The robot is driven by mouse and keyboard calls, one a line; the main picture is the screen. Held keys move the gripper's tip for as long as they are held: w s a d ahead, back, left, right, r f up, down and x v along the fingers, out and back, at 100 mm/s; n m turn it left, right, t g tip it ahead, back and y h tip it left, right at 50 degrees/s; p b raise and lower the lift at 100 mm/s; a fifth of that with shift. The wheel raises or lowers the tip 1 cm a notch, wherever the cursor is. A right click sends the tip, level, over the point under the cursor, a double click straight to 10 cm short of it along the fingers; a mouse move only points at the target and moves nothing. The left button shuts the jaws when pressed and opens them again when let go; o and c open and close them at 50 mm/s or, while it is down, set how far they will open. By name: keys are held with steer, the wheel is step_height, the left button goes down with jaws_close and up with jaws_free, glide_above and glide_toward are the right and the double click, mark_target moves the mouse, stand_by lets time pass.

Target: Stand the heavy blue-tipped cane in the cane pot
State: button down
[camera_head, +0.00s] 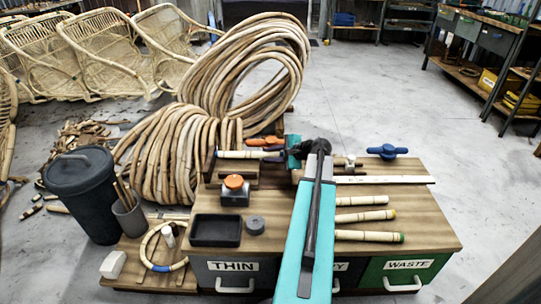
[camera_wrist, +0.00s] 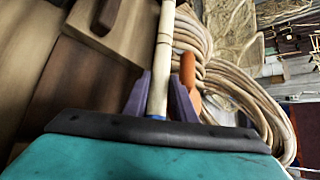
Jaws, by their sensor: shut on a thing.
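The pale blue-tipped cane (camera_head: 245,154) lies level across the left side of my gripper in the head view. In the wrist view the cane (camera_wrist: 163,60) runs up between the purple fingers of my gripper (camera_wrist: 160,92), with a blue band at its near end. My gripper (camera_head: 284,153) is shut on it near that end, above the back of the bench; its fingers are partly hidden in the head view. The cane pot (camera_head: 128,218) is a grey cup at the bench's left, apart from the cane, with several thin brown sticks in it.
Several short canes (camera_head: 362,216) lie on the bench's right. A black tray (camera_head: 216,230), an orange-topped jar (camera_head: 234,191) and a bent cane (camera_head: 151,249) occupy its left. A large dark bin (camera_head: 82,195) stands beside the pot. Big rattan coils (camera_head: 170,150) rise behind. An orange-handled thing (camera_head: 264,141) is near the cane.

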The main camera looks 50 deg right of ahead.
steer(key=c, duration=1.5)
jaws_free()
steer(key=shift+s+r, duration=0.35)
steer(key=shift+s, duration=0.05)
steer(key=p+v, duration=0.3)
steer(key=v, duration=0.8)
steer(key=shift+s, duration=0.1)
steer(key=shift+p, duration=0.3)
